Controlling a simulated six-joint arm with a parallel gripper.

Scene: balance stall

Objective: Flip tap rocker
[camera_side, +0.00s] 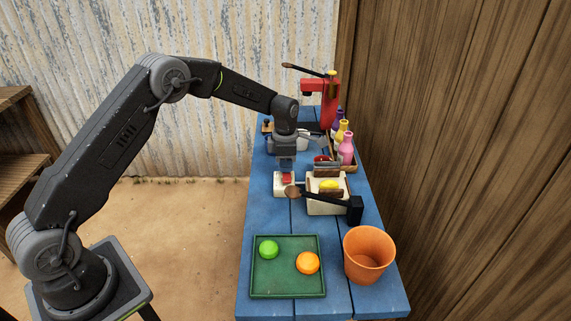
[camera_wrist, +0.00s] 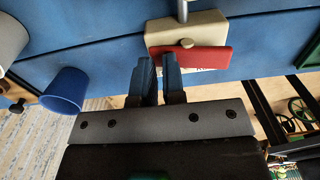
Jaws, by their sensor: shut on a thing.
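The tap rocker is a red plate on a small cream base. In the side view the red rocker (camera_side: 287,178) and base (camera_side: 284,190) sit on the blue table's left side. In the wrist view the rocker (camera_wrist: 188,60) lies along the cream base (camera_wrist: 185,28), with a small round knob and a grey metal post. My gripper (camera_side: 286,166) points down just above the rocker. Its blue fingers (camera_wrist: 156,68) are close together, left of the rocker's near edge in the wrist view. What lies between them is not visible, and contact with the rocker cannot be told.
A dark bar with a brown round end (camera_side: 291,192) and black block (camera_side: 355,208) crosses in front of a cream box (camera_side: 327,207). Bottles (camera_side: 345,149) and a red machine (camera_side: 324,98) stand behind. A green tray (camera_side: 288,287) and orange pot (camera_side: 369,255) are nearer.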

